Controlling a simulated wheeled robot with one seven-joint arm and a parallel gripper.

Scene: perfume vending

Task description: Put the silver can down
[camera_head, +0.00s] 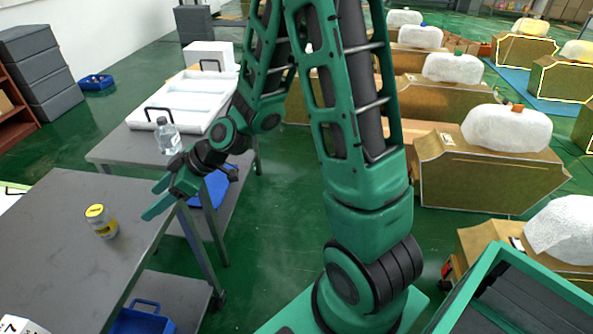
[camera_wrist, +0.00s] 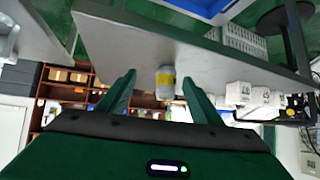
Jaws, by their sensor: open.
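A small silver can (camera_head: 101,221) with a yellow lid and a yellow label band stands upright on the grey table (camera_head: 60,270) at the left of the head view. In the wrist view the can (camera_wrist: 166,82) shows beyond the fingers, near the middle, with the picture upside down. My gripper (camera_head: 154,199) is open and empty. It is apart from the can, to its right and near the table's right edge, with the fingers pointing toward the table. In the wrist view the two green fingers (camera_wrist: 160,94) stand wide apart.
A clear bottle (camera_head: 168,136) stands on a second grey table behind, beside a white tray (camera_head: 190,100). A blue bin (camera_head: 142,318) sits below the near table. White boxes (camera_wrist: 250,95) show in the wrist view. The tabletop around the can is clear.

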